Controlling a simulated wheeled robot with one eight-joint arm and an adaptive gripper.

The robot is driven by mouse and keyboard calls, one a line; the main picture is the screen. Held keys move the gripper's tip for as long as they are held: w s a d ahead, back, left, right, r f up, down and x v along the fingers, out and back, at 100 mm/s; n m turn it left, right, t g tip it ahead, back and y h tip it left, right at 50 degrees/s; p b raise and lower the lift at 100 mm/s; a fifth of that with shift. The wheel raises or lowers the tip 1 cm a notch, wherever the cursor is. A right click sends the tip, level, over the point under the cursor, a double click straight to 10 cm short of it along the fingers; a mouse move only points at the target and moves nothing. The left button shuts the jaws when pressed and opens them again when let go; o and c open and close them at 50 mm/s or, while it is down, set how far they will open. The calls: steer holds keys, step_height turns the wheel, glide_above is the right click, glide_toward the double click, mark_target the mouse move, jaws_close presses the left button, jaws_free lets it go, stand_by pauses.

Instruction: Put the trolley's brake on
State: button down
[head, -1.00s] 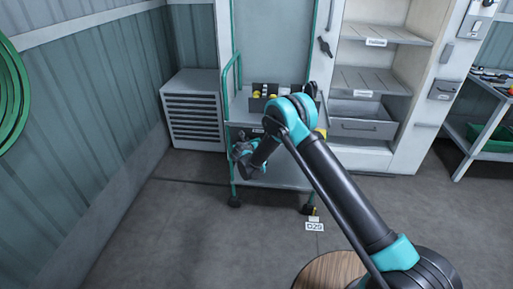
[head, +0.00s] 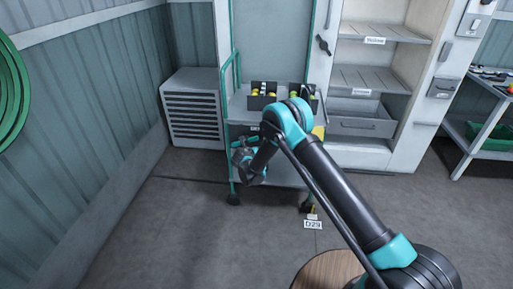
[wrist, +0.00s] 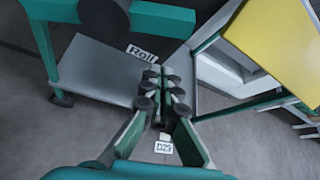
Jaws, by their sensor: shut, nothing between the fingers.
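The trolley (head: 229,108) is a green-framed cart with grey shelves, standing in front of the grey cabinet. Its lower shelf (wrist: 95,68) also shows in the wrist view. A dark castor (head: 305,208) stands under its front right corner. A small yellowish part (head: 313,211) beside that castor may be the brake pedal; it is too small to tell its position. My gripper (head: 243,160) is in front of the trolley's left side, above the lower shelf level. In the wrist view my gripper (wrist: 160,78) has its fingers together and empty, apart from the floor.
A white floor label (head: 313,224) marked D29 lies near the front right castor. Dark boxes (head: 262,101) with yellow items stand on the trolley top. A louvred grey unit (head: 192,108) is left of it. A yellow panel (wrist: 283,38) shows at the trolley's right. Front floor is clear.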

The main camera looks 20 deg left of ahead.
steer(key=v, duration=0.9)
steer(key=shift+a, duration=0.2)
steer(key=shift+f, duration=0.15)
steer(key=w+d+r+m+g+h, duration=0.1)
steer(key=d+r+m, duration=0.4)
steer(key=d, duration=0.5)
steer(key=d+r+m+g+h, duration=0.1)
steer(key=d+r+m, duration=0.4)
steer(key=d, duration=0.4)
steer(key=w+d+r+m+g, duration=0.15)
steer(key=d+r+m, duration=0.35)
steer(key=d, duration=0.5)
steer(key=s+d+r+m+g, duration=0.2)
steer(key=s+d+r+m, duration=0.1)
steer(key=s+d+m, duration=0.6)
steer(key=s+d+r+m+g, duration=0.15)
steer(key=s+d+m, duration=0.45)
steer(key=d, duration=0.6)
steer(key=s+d+f+m, duration=0.1)
steer(key=s+d+m, duration=0.2)
steer(key=s, duration=0.6)
steer(key=s+d+f+m+g+y, duration=0.1)
steer(key=s+d+m, duration=0.2)
steer(key=s+m, duration=0.4)
steer(key=shift+s+d+m+y, duration=0.15)
steer(key=shift+s+m+y, duration=0.2)
steer(key=shift+s, duration=0.75)
